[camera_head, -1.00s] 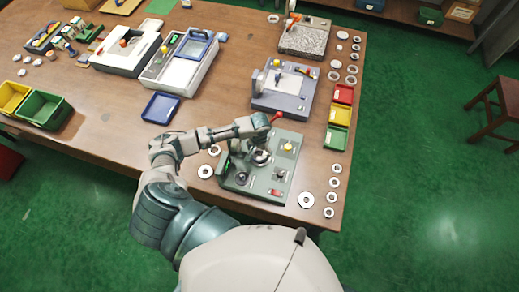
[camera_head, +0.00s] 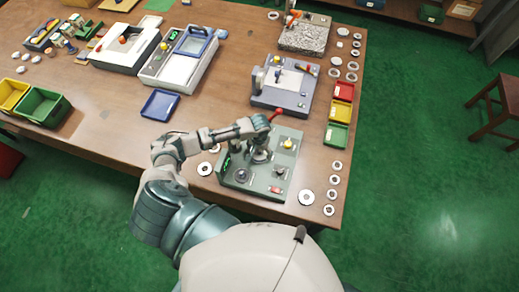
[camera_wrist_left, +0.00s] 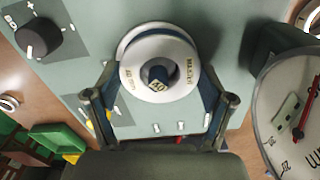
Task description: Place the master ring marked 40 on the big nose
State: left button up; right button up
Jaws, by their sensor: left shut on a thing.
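A pale ring (camera_wrist_left: 181,72) with "MASTER" lettering sits between the fingers of my left gripper (camera_wrist_left: 160,92) in the left wrist view. The gripper is shut on it. Its marked number is too small to read surely. A dark post with a gold mark (camera_wrist_left: 157,86) shows in the ring's hole; I cannot tell how far the ring is down around it. A pale round disc shows just behind the ring. In the head view my left gripper (camera_head: 262,148) is over the middle of the grey-green device (camera_head: 236,182), partly hiding the nose there. My right gripper is not in view.
A dial gauge (camera_wrist_left: 285,120) stands close at the right in the wrist view, and a black knob (camera_wrist_left: 38,38) is at the upper left. Loose rings lie left of the device (camera_head: 205,169) and to its right (camera_head: 306,197). Red, yellow and green bins (camera_head: 340,113) stand behind.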

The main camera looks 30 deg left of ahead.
pick_arm(q)
jog(key=o, duration=1.7)
jog(key=shift+c, duration=0.2)
jog(key=shift+r, duration=0.1)
notch_tip(320, 180, up, 12)
jog(key=shift+f, duration=0.2)
